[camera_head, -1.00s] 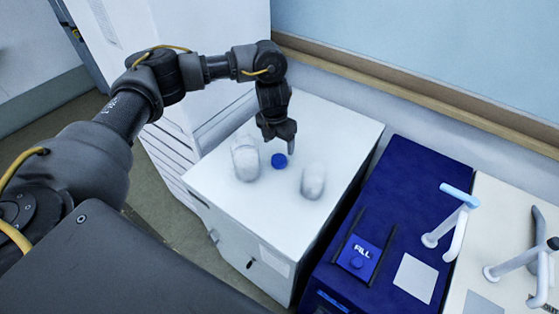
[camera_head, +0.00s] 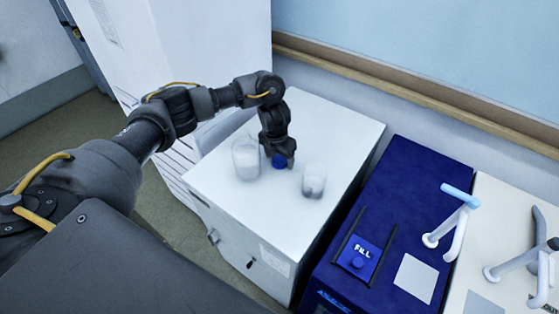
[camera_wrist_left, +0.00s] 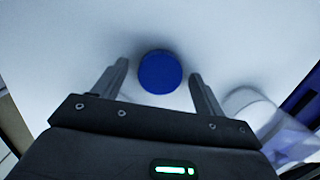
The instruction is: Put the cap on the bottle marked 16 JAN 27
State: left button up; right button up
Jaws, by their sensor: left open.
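A round blue cap (camera_head: 279,161) lies on the white cabinet top; it also shows in the left wrist view (camera_wrist_left: 160,72). My left gripper (camera_head: 280,160) points down over the cap and is open. In the wrist view its fingers (camera_wrist_left: 158,85) stand on either side of the cap, with gaps between. One whitish, clear-walled bottle (camera_head: 245,158) stands left of the cap and another bottle (camera_head: 314,180) stands to its right. The right bottle also shows, blurred, in the wrist view (camera_wrist_left: 255,110). No date marking is readable on either bottle. My right gripper is not in view.
The white cabinet top (camera_head: 335,130) is clear behind and in front of the bottles. To the right stands a dark blue unit (camera_head: 405,210) with a small blue panel (camera_head: 358,257). A wall runs along the back.

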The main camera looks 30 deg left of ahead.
aim_at(280, 160)
pick_arm(q)
jog(key=shift+f, duration=0.15)
jog(key=c, duration=1)
jog(key=shift+w+r, duration=0.1)
jog(key=shift+r, duration=0.35)
jog(key=r, duration=0.3)
jog(key=shift+s+d+r, duration=0.15)
jog(key=shift+s+r, duration=0.1)
jog(key=shift+s, duration=0.15)
jog(key=s+d+r, duration=0.2)
jog(key=s+r, duration=0.6)
jog(key=s, duration=0.5)
jog(key=shift+d+r+b, duration=0.3)
jog(key=shift+d+b, duration=0.1)
jog(key=shift+b, duration=0.05)
